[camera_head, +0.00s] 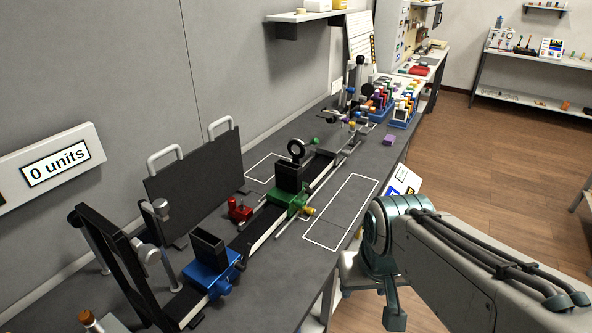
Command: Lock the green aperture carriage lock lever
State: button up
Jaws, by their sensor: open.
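The green aperture carriage (289,196) sits on the long rail in the middle of the bench. It bears a black block, with a black ring (296,150) showing above it. A yellow knob (309,211) sticks out of its right side. A small green knob (315,141) shows behind it to the right; I cannot tell which part is the lock lever or how it is set. My gripper (372,298) is open and empty, pointing down beside the bench's front edge, to the right of and apart from the carriage. My arm partly hides it.
A blue carriage (211,267) is nearer on the rail (258,231). A red part (240,210) lies left of the rail, before a dark panel (197,185) with handles. A display (56,168) reads "0 units". A white-outlined area (342,212) on the bench is clear. Mounts and coloured parts crowd the far end.

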aim_at(308, 191)
jog(key=u, duration=0.1)
jog(key=k, duration=0.4)
jog(key=z, duration=0.9)
jog(key=i, duration=1.1)
jog(key=u, duration=0.35)
